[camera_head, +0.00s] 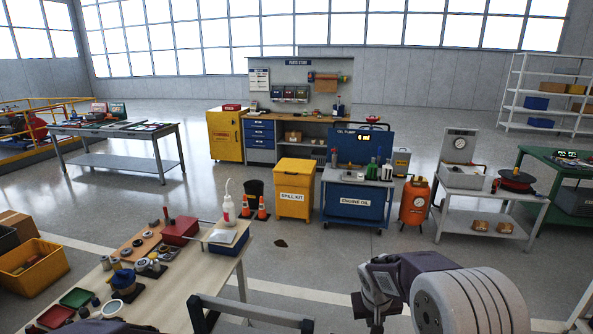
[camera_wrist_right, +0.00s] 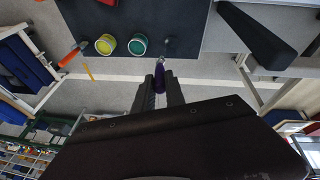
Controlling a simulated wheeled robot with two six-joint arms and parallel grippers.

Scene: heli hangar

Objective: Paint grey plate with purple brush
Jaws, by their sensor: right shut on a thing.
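In the right wrist view my right gripper (camera_wrist_right: 160,88) is shut on the purple brush (camera_wrist_right: 160,80). The brush's purple handle is between the fingers and its paler end points away toward the dark surface. My right arm also enters the head view at the lower right, but its fingertips do not show there. I cannot make out a grey plate with certainty in either view. My left gripper is not in view.
In the right wrist view a yellow paint can (camera_wrist_right: 105,45) and a green paint can (camera_wrist_right: 138,45) stand on a dark surface (camera_wrist_right: 85,18), near an orange-handled tool (camera_wrist_right: 72,53). The head view shows a cluttered workbench (camera_head: 195,287), a yellow spill kit bin (camera_head: 295,190) and open floor.

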